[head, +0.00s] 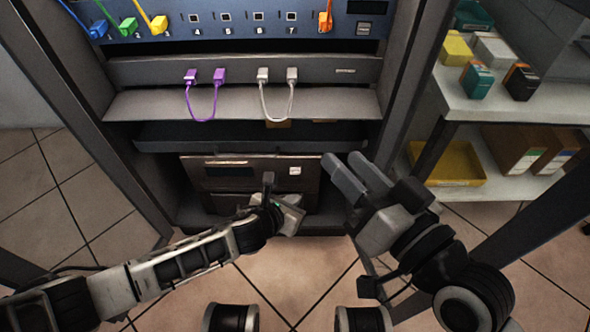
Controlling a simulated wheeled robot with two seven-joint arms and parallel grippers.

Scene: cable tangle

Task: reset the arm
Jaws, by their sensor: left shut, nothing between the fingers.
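My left gripper (268,182) is in front of the lower part of the rack, before a grey-brown unit. It is shut and empty, and its arm comes in from the left. My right gripper (344,160) is to the right of it, with its two grey fingers pointing up and left at the rack. A narrow gap shows between these fingers and nothing is in it. Both grippers are apart from the cables. A purple cable (203,118) and a white cable (277,119) hang in loops from the middle panel, each with both ends plugged in.
Blue, green, yellow and orange plugs sit in the blue top panel (230,22). A grey shelf (240,103) juts out under the loops. At right, a shelf (520,100) holds small boxes, with a yellow tray (450,160) below. The tiled floor (290,265) shows bare in front of the rack.

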